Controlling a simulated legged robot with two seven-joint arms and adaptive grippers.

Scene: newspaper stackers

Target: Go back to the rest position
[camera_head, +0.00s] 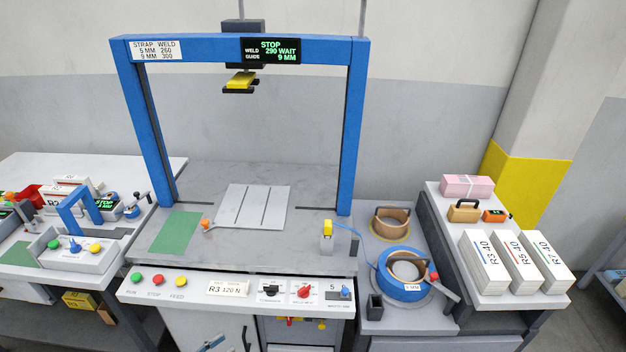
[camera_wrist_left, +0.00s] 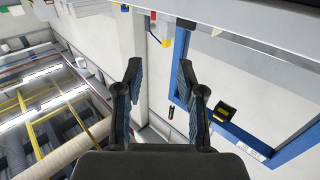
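My left gripper (camera_wrist_left: 160,82) shows in the left wrist view with its two dark fingers spread apart. Nothing is between them. Beyond the fingers that view shows a pale wall and part of the blue frame (camera_wrist_left: 225,130), tilted. I cannot make out either gripper in the head view. My right gripper shows in neither view. In the head view the blue strapping arch (camera_head: 240,48) stands over the grey worktable (camera_head: 300,178). A pale grooved plate (camera_head: 252,206) and a green mat (camera_head: 175,233) lie bare on it.
A control panel (camera_head: 235,290) runs along the table's front. A blue strap reel (camera_head: 403,274) stands right of it. Three white paper stacks (camera_head: 516,262) stand on the right side table. A second, smaller station (camera_head: 75,250) is at the left.

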